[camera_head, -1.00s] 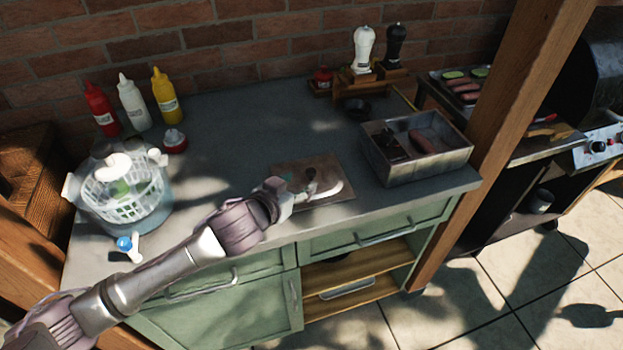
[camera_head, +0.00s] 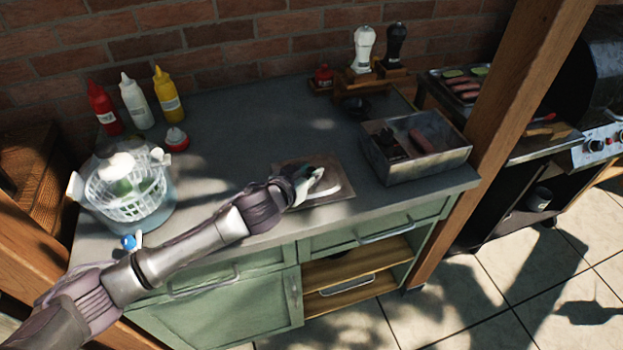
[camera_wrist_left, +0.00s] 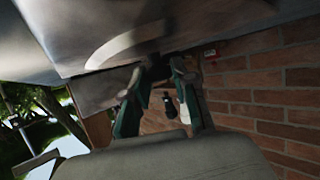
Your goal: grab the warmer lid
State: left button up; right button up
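The warmer lid (camera_head: 338,166) looks like a flat brownish metal plate near the front edge of the grey counter, with a bright curved patch on it. My left gripper (camera_head: 311,178) is right over the lid and covers its middle, including the dark handle. In the left wrist view, the lid (camera_wrist_left: 95,40) fills the top. The two teal fingers of the left gripper (camera_wrist_left: 156,72) stand apart there, with a dark shape, likely the handle, between their tips. Whether they touch it I cannot tell. My right gripper is not in view.
A metal box (camera_head: 415,165) with meat stands right of the lid. A white colander (camera_head: 125,190) and several sauce bottles (camera_head: 135,100) are at the left. A wooden post (camera_head: 500,110) rises at the right. The counter's middle (camera_head: 245,125) is clear.

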pick_arm(q)
grip_shut()
